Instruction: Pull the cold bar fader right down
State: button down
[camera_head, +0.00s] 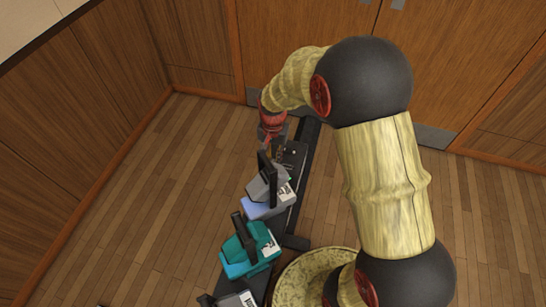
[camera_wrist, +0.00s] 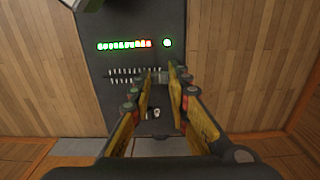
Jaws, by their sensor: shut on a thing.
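A round pale light with a green rim (camera_wrist: 167,43) sits beside the row. My gripper (camera_wrist: 160,80) is in front of the panel, its yellow-sided fingers shut on a small grey fader knob (camera_wrist: 155,77). The fingers hide part of the knob and its track. White tick marks (camera_wrist: 125,72) show left of the fingers. No label reading cold bar is legible. In the head view my gripper (camera_head: 272,142) is at the far end of the bench.
A dark narrow bench (camera_head: 300,160) stands on the plank floor. Nearer me on it are a grey-blue unit (camera_head: 262,207) and a teal unit (camera_head: 247,254), each with a black upright part. Another unit (camera_head: 235,300) is cut off below. Floor at the left is clear.

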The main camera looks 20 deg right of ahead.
aim_at(293, 168)
jog(key=s+d+p, duration=0.1)
jog(key=d, duration=0.1)
jog(key=s+d+p, duration=0.1)
jog(key=s+d, duration=0.2)
jog(key=d, duration=0.1)
jog(key=shift+s+p, duration=0.15)
jog(key=shift+p, duration=0.25)
jog(key=c, duration=1.7)
grip_release()
jog(key=shift+r, duration=0.1)
notch_tip(293, 168, up, 12)
jog(key=shift+f, duration=0.1)
